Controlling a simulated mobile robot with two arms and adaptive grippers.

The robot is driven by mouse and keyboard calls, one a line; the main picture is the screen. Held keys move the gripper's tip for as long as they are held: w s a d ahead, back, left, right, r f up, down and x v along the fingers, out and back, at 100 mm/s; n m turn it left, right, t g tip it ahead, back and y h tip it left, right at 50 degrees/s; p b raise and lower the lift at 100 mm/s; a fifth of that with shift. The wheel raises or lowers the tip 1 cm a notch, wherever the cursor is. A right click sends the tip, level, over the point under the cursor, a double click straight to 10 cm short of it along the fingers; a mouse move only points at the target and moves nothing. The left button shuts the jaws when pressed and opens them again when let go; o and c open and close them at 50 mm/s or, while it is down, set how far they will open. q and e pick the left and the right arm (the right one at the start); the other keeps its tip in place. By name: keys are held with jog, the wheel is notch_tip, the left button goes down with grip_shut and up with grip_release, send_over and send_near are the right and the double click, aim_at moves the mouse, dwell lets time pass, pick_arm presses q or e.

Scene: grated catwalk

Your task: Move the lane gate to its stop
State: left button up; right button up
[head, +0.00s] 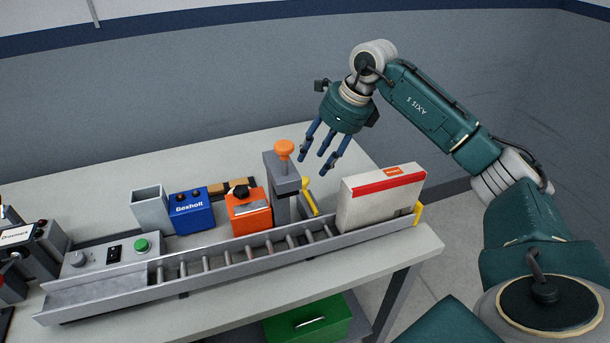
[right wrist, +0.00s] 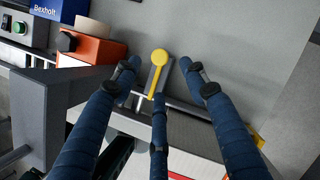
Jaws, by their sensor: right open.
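The lane gate appears to be the yellow-handled lever (head: 308,190) at the far side of the roller conveyor (head: 230,262), between a grey post and a white carton. In the right wrist view its round yellow knob (right wrist: 159,58) shows from above, with a yellow arm below it. My right gripper (head: 326,150) is open and empty, its three blue fingers pointing down above the lever. In the right wrist view the gripper (right wrist: 158,72) has its fingers spread around the knob in the picture; I see no contact. A separate yellow end piece (head: 418,213) sits at the conveyor's right end.
The white carton (head: 375,202) with a red stripe stands on the conveyor's right end. The grey post (head: 283,186) carries an orange knob (head: 284,149). Orange (head: 248,210) and blue (head: 191,211) boxes stand behind the conveyor. The table's back right (head: 345,165) is clear.

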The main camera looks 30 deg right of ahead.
aim_at(305, 180)
jog(key=p+x, duration=0.1)
jog(key=x, duration=0.6)
jog(key=shift+a+f+p, duration=0.1)
jog(key=shift+f+p, duration=0.2)
jog(key=shift+f, duration=0.1)
jog(key=shift+c, duration=0.3)
grip_shut()
